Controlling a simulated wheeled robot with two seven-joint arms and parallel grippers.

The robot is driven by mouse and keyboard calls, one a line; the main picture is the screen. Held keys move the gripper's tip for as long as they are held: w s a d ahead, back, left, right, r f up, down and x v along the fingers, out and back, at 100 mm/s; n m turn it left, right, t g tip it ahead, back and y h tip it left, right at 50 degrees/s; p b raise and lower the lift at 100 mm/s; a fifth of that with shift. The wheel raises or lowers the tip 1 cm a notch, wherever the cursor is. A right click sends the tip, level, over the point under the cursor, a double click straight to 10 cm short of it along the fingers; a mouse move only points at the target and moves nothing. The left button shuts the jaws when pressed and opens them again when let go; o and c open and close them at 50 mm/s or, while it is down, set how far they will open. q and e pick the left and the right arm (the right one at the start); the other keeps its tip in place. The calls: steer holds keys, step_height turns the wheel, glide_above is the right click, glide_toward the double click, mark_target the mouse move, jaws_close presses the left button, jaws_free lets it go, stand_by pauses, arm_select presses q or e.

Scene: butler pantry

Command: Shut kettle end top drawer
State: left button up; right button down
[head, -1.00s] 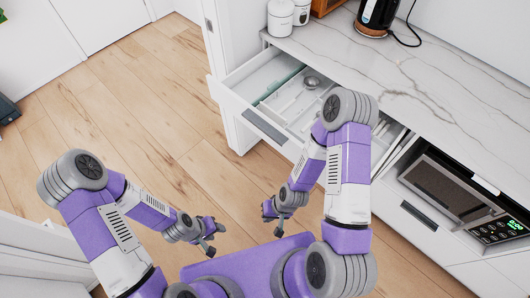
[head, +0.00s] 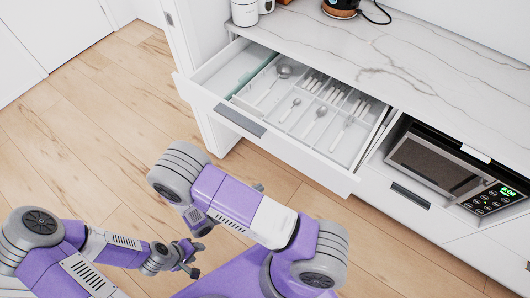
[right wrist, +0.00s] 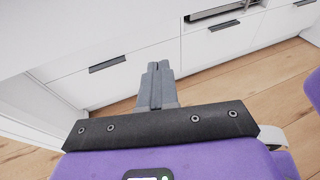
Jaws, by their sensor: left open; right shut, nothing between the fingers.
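The top drawer (head: 319,159) near the kettle (head: 341,6) is pulled well out, its cutlery tray showing. Its white front has a dark grey handle (head: 240,121). My left gripper (head: 195,259) is open and empty, low over the floor, well short of the drawer. My right arm folds in front of the drawer, apart from it in the picture, and mostly hides its gripper in the head view. In the right wrist view my right gripper (right wrist: 159,72) is shut and empty, pointing toward white cabinet fronts with dark handles (right wrist: 107,64).
The marble counter (head: 400,70) runs above the drawer. White canisters (head: 244,12) stand at the counter's left end. Wooden floor (head: 90,130) is clear to the left.

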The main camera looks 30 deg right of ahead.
steer(key=w+a+r+n+t+h, duration=0.2)
steer(key=w+a+r+n+t, duration=0.15)
steer(key=w+t, duration=0.2)
steer(key=b, duration=0.3)
glide_toward(268, 142)
steer(key=shift+m, duration=0.25)
steer(key=x, duration=0.6)
steer(key=shift+w+d+f, duration=0.1)
steer(key=shift+w+d, duration=0.05)
steer(key=shift+d, duration=0.2)
arm_select(q)
step_height(268, 142, down, 4)
steer(key=shift+d+r, duration=0.1)
steer(key=shift+r, duration=0.1)
arm_select(e)
steer(key=shift+d, duration=0.15)
